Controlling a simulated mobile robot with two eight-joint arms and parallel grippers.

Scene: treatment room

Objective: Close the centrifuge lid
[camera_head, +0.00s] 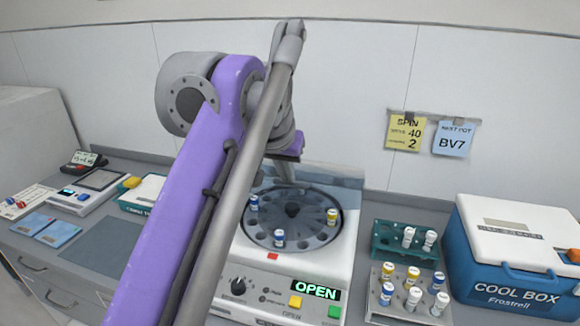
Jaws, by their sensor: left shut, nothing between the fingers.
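The centrifuge (340,236) is a white machine on the counter in the middle. Its lid (338,178) is a bluish see-through panel standing up behind the bowl, partly hidden by my arm. The round rotor (293,238) is uncovered and holds a few capped vials. The green display (315,290) reads OPEN. My left arm, purple and grey, crosses in front of the centrifuge and hides its left side. My left gripper (285,172) is shut and empty, at the back of the rotor beside the lid. I cannot tell whether it touches the lid. My right gripper is out of view.
On the right stand a green tube rack (387,245), a grey vial rack (380,309) with several vials, and a blue cool box (490,265). On the left are a small device (96,188), blue packets (57,236) and a dark mat (108,250). Notes hang on the wall.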

